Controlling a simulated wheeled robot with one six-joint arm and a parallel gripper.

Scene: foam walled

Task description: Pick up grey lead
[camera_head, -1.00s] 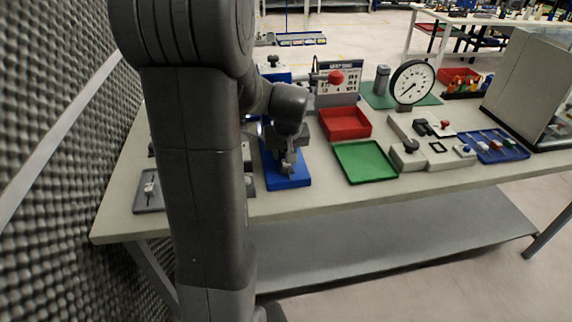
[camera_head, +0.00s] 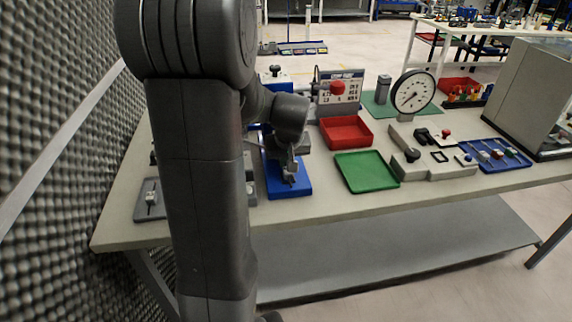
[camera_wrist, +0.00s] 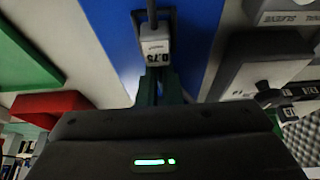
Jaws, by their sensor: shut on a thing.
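The grey lead (camera_wrist: 155,47) is a small pale grey block marked 0.75 with a dark cable or stem at its far end. In the wrist view it lies over a blue base (camera_wrist: 105,20). My gripper (camera_wrist: 158,84) is shut on its near end. In the head view my gripper (camera_head: 289,166) points down over the same blue base (camera_head: 297,190), and the lead is too small to tell apart from the fingers. I cannot tell whether the lead still touches the base.
A red tray (camera_head: 347,142) and a green tray (camera_head: 347,182) stand right of the blue base. Grey fixtures (camera_head: 455,168), a dial gauge (camera_head: 412,93) and a blue tray of small leads (camera_head: 513,163) lie further right. A textured foam wall (camera_head: 45,250) is close at left.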

